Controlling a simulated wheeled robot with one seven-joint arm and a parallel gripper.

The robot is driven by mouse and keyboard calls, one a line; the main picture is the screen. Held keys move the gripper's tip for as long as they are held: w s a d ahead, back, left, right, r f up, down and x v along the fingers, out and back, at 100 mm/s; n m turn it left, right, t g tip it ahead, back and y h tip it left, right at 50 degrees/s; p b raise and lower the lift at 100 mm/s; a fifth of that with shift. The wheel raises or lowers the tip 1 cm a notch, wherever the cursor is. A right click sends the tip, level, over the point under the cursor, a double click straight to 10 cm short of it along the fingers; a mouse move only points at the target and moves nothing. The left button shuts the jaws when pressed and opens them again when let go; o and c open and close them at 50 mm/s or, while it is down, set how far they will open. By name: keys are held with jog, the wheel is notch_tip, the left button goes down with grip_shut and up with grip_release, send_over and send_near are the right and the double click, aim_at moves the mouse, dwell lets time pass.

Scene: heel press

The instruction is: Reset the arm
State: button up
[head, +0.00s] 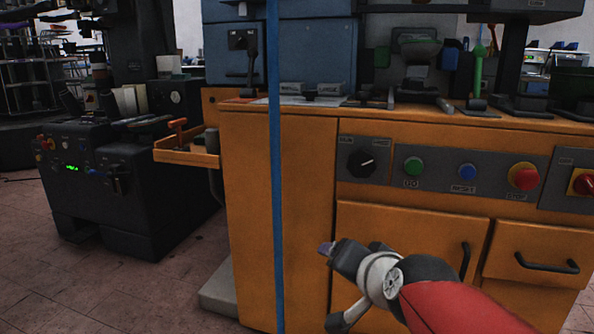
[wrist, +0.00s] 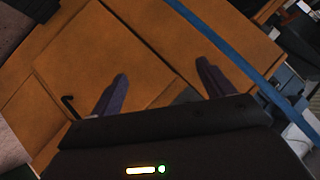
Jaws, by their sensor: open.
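My gripper (wrist: 162,85) is open in the wrist view, with its two dark purple fingers apart and nothing between them. In the head view my gripper (head: 326,249) is at the lower middle, in front of the orange machine cabinet (head: 275,185). The fingers point toward the cabinet's front. I cannot tell how far the fingertips are from it. My arm, with a red sleeve-like link, reaches in from the bottom right.
The control panel has a black knob (head: 367,161), a green button (head: 413,166), a blue button (head: 467,172) and a red button (head: 524,177). A blue vertical strip (head: 275,120) crosses the view. An orange side tray (head: 187,156) juts out left. Floor (head: 100,280) is free at lower left.

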jog(key=s+d+f+n+g+h+p, duration=0.1)
jog(key=s+d+f+n+g, duration=0.2)
jog(key=s+f, duration=0.35)
jog(key=s+d+f+n+g+h, duration=0.1)
jog(key=s+d+f+n+g, duration=0.2)
jog(key=s, duration=0.6)
notch_tip(320, 180, up, 13)
jog(key=p, duration=1.2)
jog(key=shift+w, duration=0.2)
